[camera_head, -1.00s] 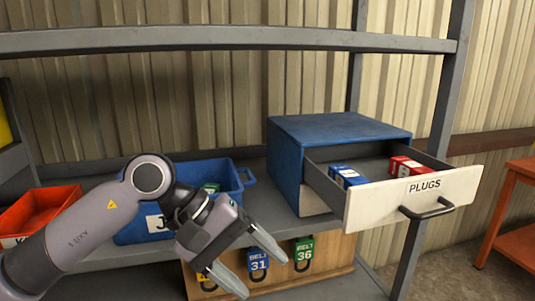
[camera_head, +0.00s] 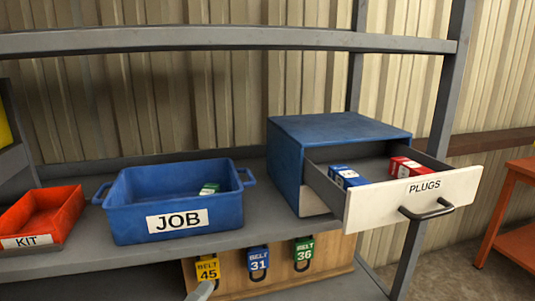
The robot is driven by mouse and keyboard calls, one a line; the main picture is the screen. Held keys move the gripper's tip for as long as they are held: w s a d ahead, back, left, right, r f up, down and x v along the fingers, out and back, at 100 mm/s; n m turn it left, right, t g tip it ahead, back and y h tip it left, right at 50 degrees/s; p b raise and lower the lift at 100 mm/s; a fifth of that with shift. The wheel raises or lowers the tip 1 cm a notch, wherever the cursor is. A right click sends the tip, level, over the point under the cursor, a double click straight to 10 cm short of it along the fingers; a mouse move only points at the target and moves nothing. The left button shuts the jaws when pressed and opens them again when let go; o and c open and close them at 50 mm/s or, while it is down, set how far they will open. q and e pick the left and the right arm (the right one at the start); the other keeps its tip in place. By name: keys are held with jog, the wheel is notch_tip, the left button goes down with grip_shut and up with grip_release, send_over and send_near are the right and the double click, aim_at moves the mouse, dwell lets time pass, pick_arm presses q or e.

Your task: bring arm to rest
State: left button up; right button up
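Whether that gripper is open or shut does not show. My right gripper is not in view. The blue JOB bin (camera_head: 128,222) stands on the shelf with a small green and white box (camera_head: 209,189) inside.
The blue cabinet (camera_head: 285,165) has its PLUGS drawer (camera_head: 375,212) pulled open, holding blue boxes (camera_head: 347,177) and red boxes (camera_head: 404,166). An orange-red KIT tray (camera_head: 62,222) sits left. Belt tags 45 (camera_head: 207,269), 31 (camera_head: 258,259) and 36 (camera_head: 304,250) hang below the shelf.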

pick_arm(q)
jog(key=s+a+f+n+g+y, duration=0.3)
jog(key=s+f+n, duration=0.5)
jog(key=f, duration=0.4)
jog(key=s+a+f+n+g+y, duration=0.4)
jog(key=s+a+f+n+y, duration=0.2)
jog(key=f+n, duration=0.4)
jog(key=shift+s+a+f+g, duration=0.3)
jog(key=shift+s+a+f, duration=0.6)
jog(key=shift+s, duration=0.1)
